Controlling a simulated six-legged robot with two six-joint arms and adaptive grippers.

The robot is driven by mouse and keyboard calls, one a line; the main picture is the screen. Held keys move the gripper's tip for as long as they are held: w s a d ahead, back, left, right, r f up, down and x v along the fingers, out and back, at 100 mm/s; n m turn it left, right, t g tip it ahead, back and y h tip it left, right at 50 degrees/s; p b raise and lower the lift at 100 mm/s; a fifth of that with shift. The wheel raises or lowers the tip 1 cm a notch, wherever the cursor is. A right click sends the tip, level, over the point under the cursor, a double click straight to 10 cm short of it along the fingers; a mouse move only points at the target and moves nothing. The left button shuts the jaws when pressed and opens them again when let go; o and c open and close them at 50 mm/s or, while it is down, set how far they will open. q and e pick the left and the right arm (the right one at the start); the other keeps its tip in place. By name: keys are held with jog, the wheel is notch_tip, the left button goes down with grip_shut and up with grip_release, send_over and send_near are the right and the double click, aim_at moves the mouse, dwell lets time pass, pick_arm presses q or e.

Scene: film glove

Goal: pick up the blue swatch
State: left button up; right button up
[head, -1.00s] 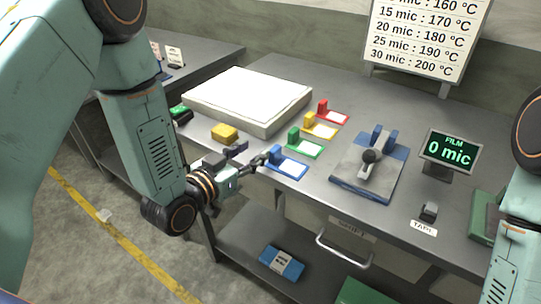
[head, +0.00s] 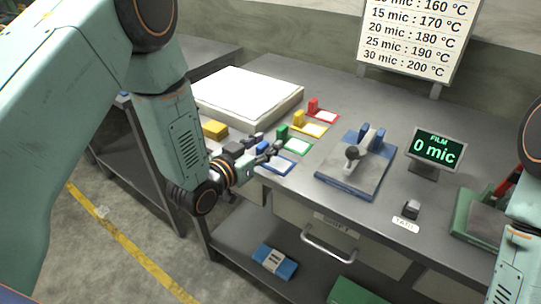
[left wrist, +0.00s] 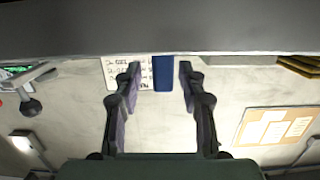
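The blue swatch (head: 277,166) lies flat at the front edge of the steel table, a white card in a blue frame with an upright blue block at its left end. My left gripper (head: 271,151) reaches over it from the left and hides most of that block. In the left wrist view, which looks upside down, the fingers of my left gripper (left wrist: 157,80) are apart, with the blue block of the swatch (left wrist: 163,72) between them and a gap on each side. My right gripper is out of view.
Green (head: 296,146), yellow (head: 312,129) and red (head: 325,116) swatches stand behind the blue one. A yellow block (head: 215,130) and a white-topped slab (head: 248,92) lie further left and back. A blue-based press (head: 352,172) and film display (head: 437,150) stand to the right.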

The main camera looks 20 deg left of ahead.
pick_arm(q)
jog(key=shift+d, duration=0.1)
jog(key=shift+c, duration=0.7)
jog(key=shift+a+f, duration=0.1)
jog(key=shift+a, duration=0.4)
jog(key=c, duration=0.4)
jog(key=shift+c, duration=1)
jog(key=shift+d, duration=0.45)
grip_shut()
jog(key=shift+w+a, duration=0.1)
jog(key=shift+a, duration=0.05)
